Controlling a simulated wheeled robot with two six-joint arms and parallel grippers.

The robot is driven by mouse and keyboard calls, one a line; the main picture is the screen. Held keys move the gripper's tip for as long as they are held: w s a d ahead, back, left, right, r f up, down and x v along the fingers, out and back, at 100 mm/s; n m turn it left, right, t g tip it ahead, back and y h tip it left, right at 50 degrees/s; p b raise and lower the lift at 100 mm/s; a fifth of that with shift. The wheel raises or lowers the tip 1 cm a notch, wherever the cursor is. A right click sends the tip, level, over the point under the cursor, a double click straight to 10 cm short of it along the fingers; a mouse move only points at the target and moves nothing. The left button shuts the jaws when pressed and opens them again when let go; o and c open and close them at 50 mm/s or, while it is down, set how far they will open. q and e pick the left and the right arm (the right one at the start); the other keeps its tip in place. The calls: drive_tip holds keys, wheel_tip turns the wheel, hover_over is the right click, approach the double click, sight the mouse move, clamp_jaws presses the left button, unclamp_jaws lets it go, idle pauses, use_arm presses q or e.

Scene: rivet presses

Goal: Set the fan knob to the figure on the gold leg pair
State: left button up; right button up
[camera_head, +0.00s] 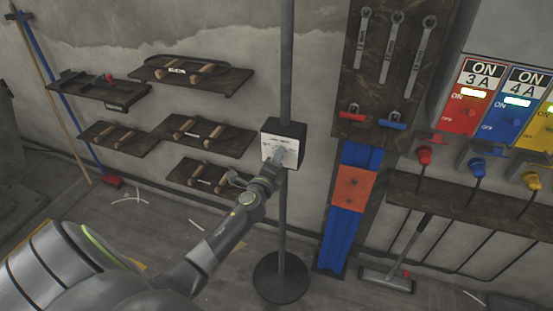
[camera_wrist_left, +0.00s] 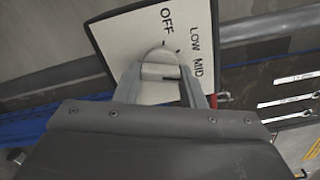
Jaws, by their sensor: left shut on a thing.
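The fan's control box (camera_head: 297,129) is dark with a white face plate (camera_head: 268,146) and sits on a grey upright pole (camera_head: 287,60). The fan knob (camera_wrist_left: 160,54) is a pale round piece on that plate. OFF, LOW and MID are printed around it in the left wrist view; the rest of the dial is hidden. I cannot tell where the knob points. My left gripper (camera_head: 281,157) is shut on the knob, with its fingers also in the left wrist view (camera_wrist_left: 162,76). Tan leg pairs (camera_head: 198,130) lie on dark wall shelves; their labels and colours are too small to tell apart.
Dark shelves (camera_head: 233,143) hang left of the pole. A round base (camera_head: 281,280) stands on the floor. To the right are a board with wrenches (camera_head: 393,47), a blue rail with an orange block (camera_head: 353,187), and coloured ON/OFF switches (camera_head: 467,100).

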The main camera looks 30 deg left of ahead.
use_arm(q)
drive_tip(key=shift+f, duration=0.15)
idle(0.4)
drive_tip(key=o, duration=1)
drive_tip(key=shift+m, duration=0.3)
drive_tip(key=shift+s, duration=0.15)
drive_tip(key=b+v, duration=0.1)
drive_tip(key=v, duration=1.6)
drive_tip(key=shift+s, duration=0.1)
